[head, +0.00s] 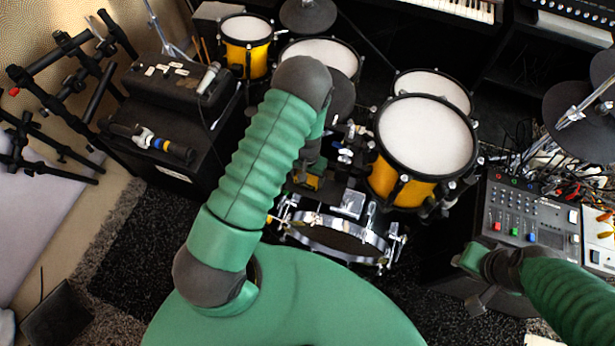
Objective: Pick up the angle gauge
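I cannot pick out the angle gauge for certain. A small yellow and dark boxy item (307,181) shows among the drum hardware at the middle, just right of my green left arm, and it may be the gauge. My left arm rises from the lower left, bends at the top middle and folds back down behind itself. Its gripper end is mostly hidden by the arm near that item, and its fingers cannot be made out. My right arm enters at the lower right. Its dark wrist is beside the mixer, and its fingers are not clear.
Yellow drums with white heads (427,135) fill the middle. A chrome-rimmed drum (340,238) lies in front. A mixer (530,215) with cables stands right. Dark carpet (140,240) is open at lower left.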

